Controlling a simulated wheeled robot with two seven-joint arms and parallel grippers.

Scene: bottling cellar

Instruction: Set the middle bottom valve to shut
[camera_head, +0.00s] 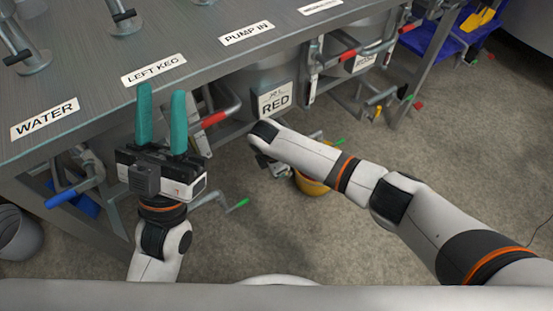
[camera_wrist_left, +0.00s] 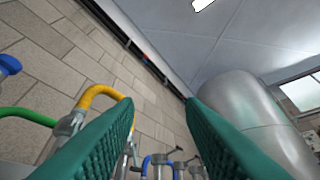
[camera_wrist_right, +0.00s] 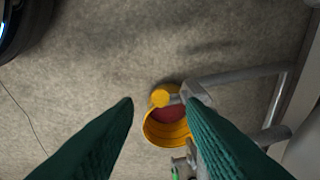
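Under the bench, low valves with green handles show in the head view, one at the left (camera_head: 238,205) and one beside a yellow bucket, partly hidden by my right arm. In the right wrist view, a valve's round yellow end (camera_wrist_right: 160,98) sits over the bucket, between my right fingertips as seen there. I cannot tell its handle position. My right gripper (camera_wrist_right: 158,100) is open, with nothing clearly held; the arm hides it in the head view. My left gripper (camera_head: 161,92) is open and empty, fingers up, in front of the bench edge.
The yellow bucket (camera_head: 313,185) with red liquid stands on the floor. A RED sign (camera_head: 275,101) hangs above it. Red-handled levers (camera_head: 214,118) and a blue handle (camera_head: 62,198) line the bench front. Floor at right is free.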

